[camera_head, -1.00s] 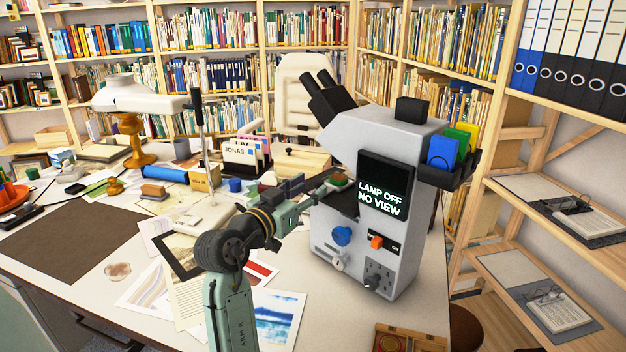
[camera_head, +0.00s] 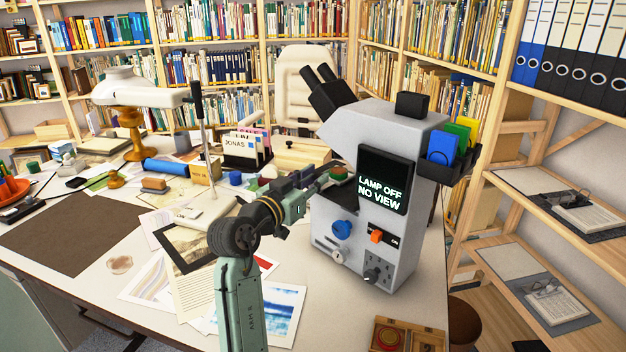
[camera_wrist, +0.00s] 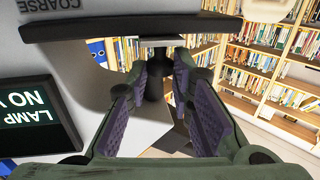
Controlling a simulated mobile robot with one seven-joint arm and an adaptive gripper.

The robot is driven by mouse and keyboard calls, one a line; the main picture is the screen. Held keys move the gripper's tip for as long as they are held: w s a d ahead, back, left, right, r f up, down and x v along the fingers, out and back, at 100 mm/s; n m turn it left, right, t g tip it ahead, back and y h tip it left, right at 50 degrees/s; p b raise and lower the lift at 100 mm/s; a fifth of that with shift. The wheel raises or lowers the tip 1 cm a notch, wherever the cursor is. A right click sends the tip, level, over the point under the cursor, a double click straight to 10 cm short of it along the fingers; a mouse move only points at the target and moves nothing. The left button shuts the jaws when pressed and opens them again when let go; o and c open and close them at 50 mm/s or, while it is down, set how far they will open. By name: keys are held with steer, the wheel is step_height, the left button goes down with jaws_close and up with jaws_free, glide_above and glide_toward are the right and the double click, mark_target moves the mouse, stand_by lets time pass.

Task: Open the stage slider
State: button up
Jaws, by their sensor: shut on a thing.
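A grey microscope (camera_head: 355,225) stands on the desk, with a dark screen (camera_head: 384,178) reading "LAMP OFF NO VIEW". My gripper (camera_head: 322,182) reaches its left side at stage height. In the wrist view, a dark flat stage edge (camera_wrist: 120,27) spans the top below a "COARSE" label. The purple-padded fingers of my gripper (camera_wrist: 157,80) lie on either side of a dark upright handle (camera_wrist: 154,84) under that edge, and are shut on it. I take this handle to be the stage slider's. The head view mostly hides the handle behind the gripper.
A blue knob (camera_head: 341,229) and an orange switch (camera_head: 376,237) sit on the microscope's front. A black side rack (camera_head: 442,172) holds coloured boxes. Papers, a card holder (camera_head: 240,150) and a desk lamp (camera_head: 130,92) crowd the desk left of my arm. A wooden box (camera_head: 408,338) lies in front.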

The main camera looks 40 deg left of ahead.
jaws_close()
steer(key=shift+s+f, duration=0.1)
steer(key=shift+s, duration=0.1)
steer(key=s+a+b, duration=0.1)
steer(key=s+b, duration=0.3)
steer(key=s, duration=0.8)
steer(key=shift+a, duration=0.1)
steer(key=o, duration=0.8)
jaws_free()
